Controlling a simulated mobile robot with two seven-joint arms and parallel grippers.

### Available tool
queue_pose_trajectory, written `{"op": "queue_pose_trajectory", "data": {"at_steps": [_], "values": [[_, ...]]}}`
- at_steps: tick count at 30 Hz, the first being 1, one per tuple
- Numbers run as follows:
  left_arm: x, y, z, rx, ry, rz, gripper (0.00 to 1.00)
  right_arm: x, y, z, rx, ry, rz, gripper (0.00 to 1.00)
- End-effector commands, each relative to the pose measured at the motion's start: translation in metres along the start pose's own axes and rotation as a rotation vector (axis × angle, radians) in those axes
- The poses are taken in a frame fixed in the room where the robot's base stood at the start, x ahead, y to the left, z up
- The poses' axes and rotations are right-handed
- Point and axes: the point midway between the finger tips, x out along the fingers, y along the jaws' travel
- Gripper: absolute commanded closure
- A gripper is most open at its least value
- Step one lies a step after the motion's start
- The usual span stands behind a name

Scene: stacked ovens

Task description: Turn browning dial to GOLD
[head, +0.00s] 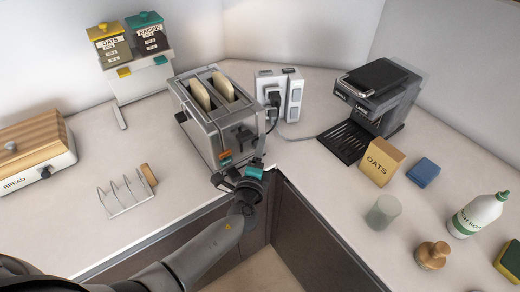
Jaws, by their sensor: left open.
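The silver toaster (195,128) stands at the back middle of the counter with two slices of bread (222,88) in its slots. Its front faces me, with a dark lever (245,136) and an orange button (225,154) showing. My left gripper (240,178) is open at the lower front of the toaster, by the counter's inner corner. It covers the lower part of the front, so I cannot make out the browning dial or its marks, nor whether the fingers touch it. My right gripper is not in view.
A toast rack (127,197) and bread box (35,155) stand left. A power outlet tower (280,97) stands right of the toaster, with a cable nearby. A coffee machine (380,90), oats box (381,162) and glass (383,212) are further right.

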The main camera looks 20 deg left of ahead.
Motion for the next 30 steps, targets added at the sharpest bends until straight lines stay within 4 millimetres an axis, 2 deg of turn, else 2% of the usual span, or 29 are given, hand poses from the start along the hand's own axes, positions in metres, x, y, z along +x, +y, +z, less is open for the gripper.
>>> {"op": "queue_pose_trajectory", "data": {"at_steps": [2,19,30], "values": [[-0.0001,0.0000,-0.0001,0.000,0.000,0.000,0.36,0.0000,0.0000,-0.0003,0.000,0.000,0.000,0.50],[-0.0004,0.0001,0.0000,0.000,0.000,0.000,1.00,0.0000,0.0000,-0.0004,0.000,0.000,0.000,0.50],[-0.0004,-0.0007,0.0002,0.005,0.000,0.005,1.00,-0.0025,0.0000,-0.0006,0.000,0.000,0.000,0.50]]}}
